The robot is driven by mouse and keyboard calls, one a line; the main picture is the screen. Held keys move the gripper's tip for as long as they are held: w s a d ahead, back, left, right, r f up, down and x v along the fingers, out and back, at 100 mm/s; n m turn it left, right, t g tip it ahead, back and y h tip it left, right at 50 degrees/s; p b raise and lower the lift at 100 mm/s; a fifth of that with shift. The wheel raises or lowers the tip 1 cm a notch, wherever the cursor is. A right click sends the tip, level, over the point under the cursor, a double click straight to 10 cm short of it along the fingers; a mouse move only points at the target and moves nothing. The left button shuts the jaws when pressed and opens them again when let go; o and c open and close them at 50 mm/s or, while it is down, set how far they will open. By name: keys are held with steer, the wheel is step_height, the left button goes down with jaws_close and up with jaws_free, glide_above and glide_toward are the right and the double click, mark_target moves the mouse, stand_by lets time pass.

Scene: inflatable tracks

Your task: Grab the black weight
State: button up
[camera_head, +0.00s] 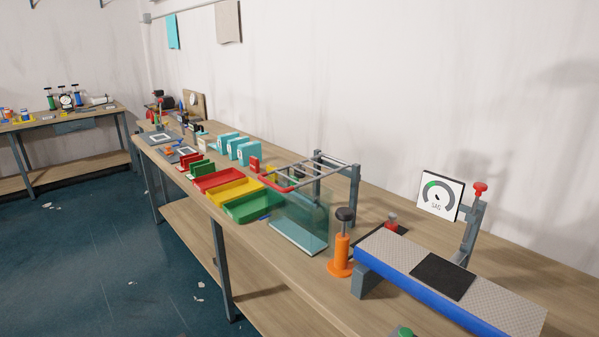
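I cannot tell for sure which thing is the black weight. A round black piece (345,214) sits on top of an upright orange post (342,249) with a wide base, on the bench in front of the glass tank. A flat black square (443,276) lies on the grey patterned top of a blue-edged raised track (502,296) at the right. Small dark items farther along the bench are too small to make out. My gripper is not in view.
A glass tank (300,232) with a grey rail frame (355,190) stands mid-bench. Red, yellow and green trays (254,207) lie left of it. A dial gauge (440,195) and red-knobbed post (479,190) stand behind the track. The bench front edge (262,262) is mostly clear.

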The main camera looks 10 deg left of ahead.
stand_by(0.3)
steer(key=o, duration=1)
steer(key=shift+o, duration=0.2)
